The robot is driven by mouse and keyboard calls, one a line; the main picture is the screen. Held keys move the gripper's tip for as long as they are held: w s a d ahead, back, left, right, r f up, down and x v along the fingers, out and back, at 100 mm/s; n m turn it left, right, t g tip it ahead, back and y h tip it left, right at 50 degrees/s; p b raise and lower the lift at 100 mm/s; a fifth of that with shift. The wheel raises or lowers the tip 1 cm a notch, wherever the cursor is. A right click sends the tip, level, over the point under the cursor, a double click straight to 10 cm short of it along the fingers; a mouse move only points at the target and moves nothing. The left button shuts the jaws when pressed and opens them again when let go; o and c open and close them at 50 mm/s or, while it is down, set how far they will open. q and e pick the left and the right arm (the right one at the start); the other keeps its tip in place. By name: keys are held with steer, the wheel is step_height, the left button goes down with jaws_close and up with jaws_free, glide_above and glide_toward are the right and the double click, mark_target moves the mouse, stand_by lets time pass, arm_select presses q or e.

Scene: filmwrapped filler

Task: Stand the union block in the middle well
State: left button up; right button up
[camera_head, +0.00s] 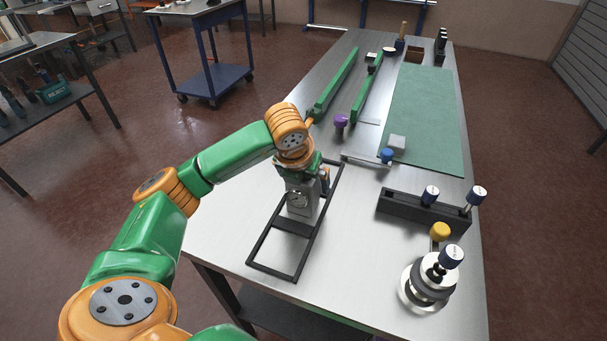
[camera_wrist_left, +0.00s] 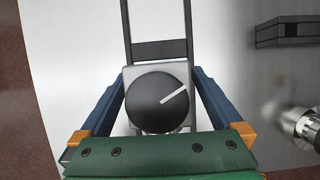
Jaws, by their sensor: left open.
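A grey block, which I take for the union block, shows below my left wrist in the head view (camera_head: 301,203). In the left wrist view it has a round black face with a white line (camera_wrist_left: 155,103). My left gripper (camera_wrist_left: 160,80) is open, one blue finger on each side of the block; I cannot tell whether they touch it. The black frame (camera_head: 262,247) with crossbars lies on the table. The block stands upright at the middle part of the frame, just short of a crossbar (camera_wrist_left: 160,50). Its base is partly hidden, so its seating is unclear. My right gripper is not in view.
To the right stand a black holder (camera_head: 402,207) with blue-capped pieces and a round metal fixture (camera_head: 412,296). Farther back are a green mat (camera_head: 425,110), green rails (camera_head: 337,82) and a purple knob (camera_head: 341,121). Bare tabletop (camera_head: 350,260) lies right of the frame.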

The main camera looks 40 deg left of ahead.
arm_select(q)
steer(key=p+v, duration=0.1)
steer(key=v, duration=0.9)
steer(key=shift+s+r, duration=0.1)
steer(key=shift+r, duration=0.3)
steer(key=shift+s+r, duration=0.25)
